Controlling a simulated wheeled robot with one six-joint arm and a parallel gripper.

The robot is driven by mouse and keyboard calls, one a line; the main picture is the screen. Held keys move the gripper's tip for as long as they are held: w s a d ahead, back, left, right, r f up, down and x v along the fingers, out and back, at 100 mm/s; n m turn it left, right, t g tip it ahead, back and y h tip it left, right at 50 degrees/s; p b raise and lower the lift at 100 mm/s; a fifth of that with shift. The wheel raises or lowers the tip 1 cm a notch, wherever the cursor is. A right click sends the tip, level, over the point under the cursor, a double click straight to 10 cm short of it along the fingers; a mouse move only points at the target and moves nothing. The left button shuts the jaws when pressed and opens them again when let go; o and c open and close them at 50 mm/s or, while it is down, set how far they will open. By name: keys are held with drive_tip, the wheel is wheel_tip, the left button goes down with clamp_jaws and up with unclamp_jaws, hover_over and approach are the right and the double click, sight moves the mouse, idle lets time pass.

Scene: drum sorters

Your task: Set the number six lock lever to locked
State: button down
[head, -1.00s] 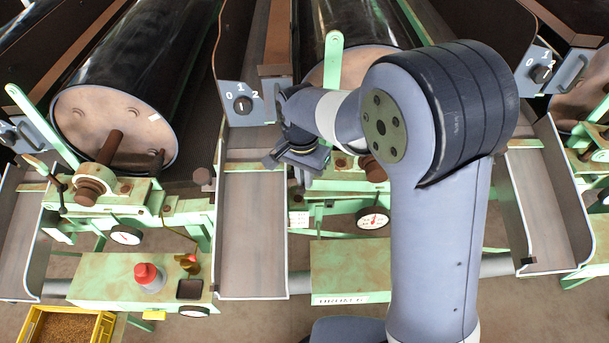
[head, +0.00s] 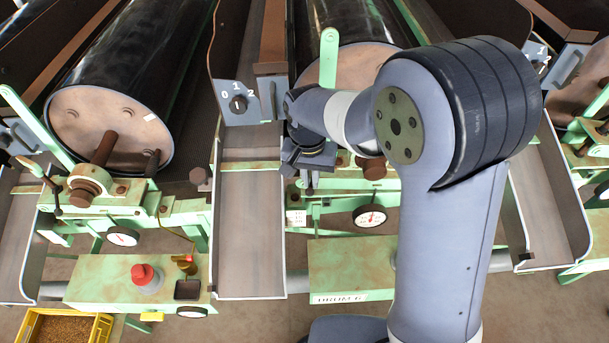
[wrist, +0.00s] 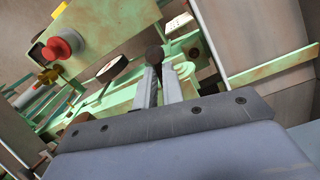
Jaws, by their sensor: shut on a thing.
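The drum six sorter stands in the middle of the head view, with a box marked DRUM 6 (head: 340,298) at its front. My gripper (head: 309,188) points down at its green frame, left of the round gauge (head: 370,215). In the wrist view the two fingers of my gripper (wrist: 158,80) are shut on a dark round knob (wrist: 154,54), which I take for the lock lever's end. A pale green curved piece (wrist: 185,69) is beside the right finger. The lever's shaft and its setting are hidden in the head view.
A grey chute (head: 250,230) stands left of my gripper, below a dial plate (head: 238,103) marked 0, 1, 2. The neighbouring sorter on the left has a red button (head: 145,275) on its box and a yellow crate (head: 65,328) in front.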

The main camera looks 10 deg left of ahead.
drive_tip(key=d+n, duration=0.2)
drive_tip(key=n, duration=0.1)
drive_tip(key=shift+w+d, duration=0.15)
drive_tip(key=shift+d, duration=0.1)
drive_tip(key=shift+w+d+n, duration=0.2)
drive_tip(key=shift+d+n, duration=0.25)
drive_tip(key=shift+n, duration=0.3)
drive_tip(key=shift+w+d+n, duration=0.15)
drive_tip(key=shift+d+n, duration=0.25)
drive_tip(key=shift+n, duration=0.35)
drive_tip(key=c, duration=1.5)
unclamp_jaws()
drive_tip(key=r, duration=1.1)
drive_tip(key=shift+a+b, duration=0.3)
drive_tip(key=shift+c, duration=0.4)
